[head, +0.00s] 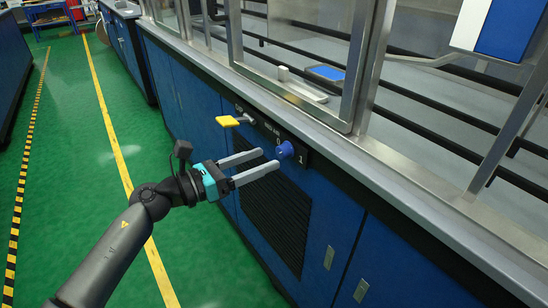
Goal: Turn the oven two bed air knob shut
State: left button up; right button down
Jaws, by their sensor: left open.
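A blue knob (285,150) sits on a dark control strip (312,159) on the front of the blue cabinet. White marks that look like 0 and 1 are beside it. A yellow handle (228,121) on a pale stem is further left on the same strip. My left gripper (266,168) is open, its two grey fingers reaching toward the cabinet front. The fingertips are close to the knob, below and to its left in the picture. I cannot tell whether they touch it. My right gripper does not show.
A dark louvred vent (278,222) and blue cabinet doors (338,243) are below the strip. A grey counter edge (372,160) and metal-framed glass stand above it. A blue tray (326,73) lies behind the frame. The green floor (75,160) at left is clear.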

aim_at(279, 154)
pick_arm(q)
jog(key=shift+x, duration=2)
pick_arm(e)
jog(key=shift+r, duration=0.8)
pick_arm(q)
jog(key=shift+c, duration=0.3)
grip_shut()
